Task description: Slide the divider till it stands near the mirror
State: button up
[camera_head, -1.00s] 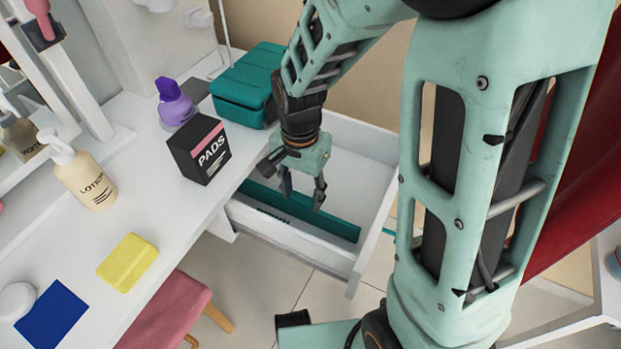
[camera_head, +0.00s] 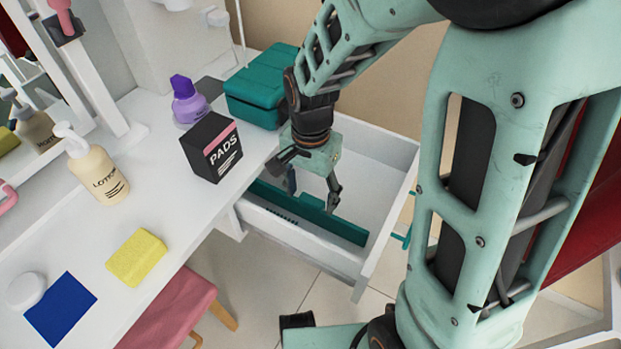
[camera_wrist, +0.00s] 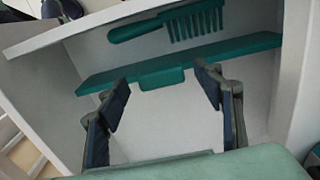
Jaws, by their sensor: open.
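The divider (camera_head: 342,229) is a long teal strip across the inside of the open white drawer (camera_head: 385,233). In the wrist view the divider (camera_wrist: 108,78) has a small tab at its middle. My gripper (camera_head: 312,192) points down into the drawer, open and empty. In the wrist view its fingers (camera_wrist: 162,86) are spread on either side of the tab, apart from each other; whether they touch the divider I cannot tell. A teal comb (camera_wrist: 188,24) lies beyond the divider. The mirror (camera_head: 37,128) stands in a white frame on the dressing table at left.
The white tabletop (camera_head: 185,222) holds a black pads box (camera_head: 209,155), a purple bottle (camera_head: 188,107), a teal case (camera_head: 262,88), a lotion bottle (camera_head: 98,175), a yellow sponge (camera_head: 137,257) and a blue cloth (camera_head: 60,309). A pink stool (camera_head: 175,310) stands below.

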notch_tip(320, 180, up, 11)
dwell(0.3)
jog(key=shift+r, duration=0.1)
